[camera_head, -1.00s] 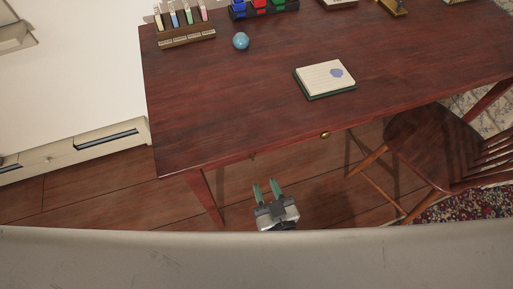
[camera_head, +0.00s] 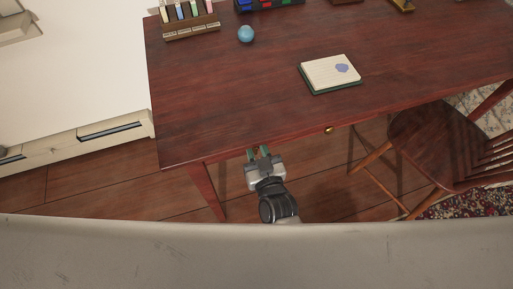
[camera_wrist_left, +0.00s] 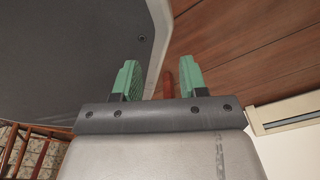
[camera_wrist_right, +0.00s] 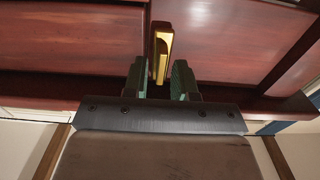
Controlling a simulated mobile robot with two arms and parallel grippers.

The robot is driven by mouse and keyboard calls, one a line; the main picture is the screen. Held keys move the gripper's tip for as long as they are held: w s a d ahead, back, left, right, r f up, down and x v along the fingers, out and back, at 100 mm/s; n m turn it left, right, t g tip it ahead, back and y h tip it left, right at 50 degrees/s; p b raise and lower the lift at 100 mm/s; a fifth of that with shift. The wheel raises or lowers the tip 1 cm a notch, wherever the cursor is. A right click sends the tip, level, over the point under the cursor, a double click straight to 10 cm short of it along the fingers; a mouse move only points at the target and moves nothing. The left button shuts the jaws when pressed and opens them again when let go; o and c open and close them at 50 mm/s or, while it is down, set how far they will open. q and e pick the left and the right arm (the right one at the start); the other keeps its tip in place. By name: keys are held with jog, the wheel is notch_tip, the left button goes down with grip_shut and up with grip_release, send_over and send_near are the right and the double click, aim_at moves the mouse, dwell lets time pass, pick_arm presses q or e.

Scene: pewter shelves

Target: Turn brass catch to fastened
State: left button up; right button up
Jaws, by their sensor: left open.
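The brass catch (camera_wrist_right: 162,52) shows in the right wrist view as a narrow upright piece with a bright brass face and dark edges, at the desk front. My right gripper (camera_wrist_right: 159,76) is open, its green fingers on either side of the catch's lower end; I cannot tell whether they touch it. In the head view my right gripper (camera_head: 258,152) is at the desk's front edge, and the catch cannot be made out there. My left gripper (camera_wrist_left: 160,78) is open and empty in its wrist view, away from the desk.
The reddish desk (camera_head: 220,100) carries a notepad (camera_head: 331,73), a blue ball (camera_head: 246,34) and a wooden rack (camera_head: 191,31). A brass knob (camera_head: 328,130) is on the desk front. A wooden chair (camera_head: 432,135) stands at the right. The floor left of the desk leg is clear.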

grip_shut()
pick_arm(q)
jog(key=shift+s, duration=0.25)
jog(key=shift+s+a+r, duration=0.1)
pick_arm(e)
jog(key=shift+m+p, duration=0.3)
jog(key=shift+m, duration=0.1)
pick_arm(q)
jog(key=shift+s+a+r, duration=0.1)
jog(key=shift+s+r, duration=0.15)
jog(key=shift+s, duration=0.05)
pick_arm(e)
jog(key=m, duration=1.1)
jog(key=d+f+m, duration=0.1)
jog(key=m, duration=0.5)
jog(key=shift+w+f, duration=0.1)
jog(key=shift+w, duration=0.05)
